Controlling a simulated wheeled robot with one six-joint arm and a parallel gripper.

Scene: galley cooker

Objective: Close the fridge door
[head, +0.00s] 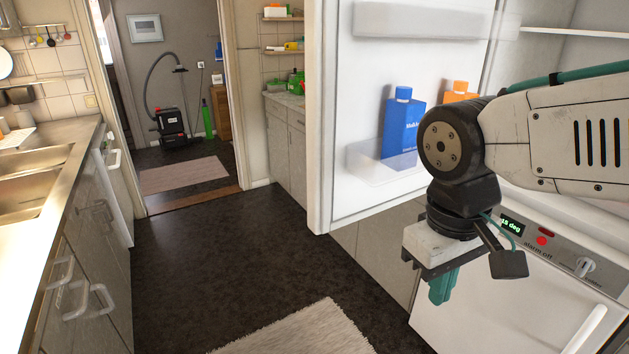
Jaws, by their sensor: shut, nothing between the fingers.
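The fridge door (318,120) stands open, its white inner face toward me. A clear door shelf (375,165) holds a blue carton (403,125) and an orange-capped carton (460,92), partly hidden by my arm. The fridge interior (580,70) shows at the upper right, behind my arm. The door's outer face and handle are hidden.
Below the fridge is a white lower door (510,305) with a handle and a control panel (540,238). A steel sink counter (40,180) runs along the left. The dark floor (230,240) between is clear, with a pale rug (300,335) in front.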

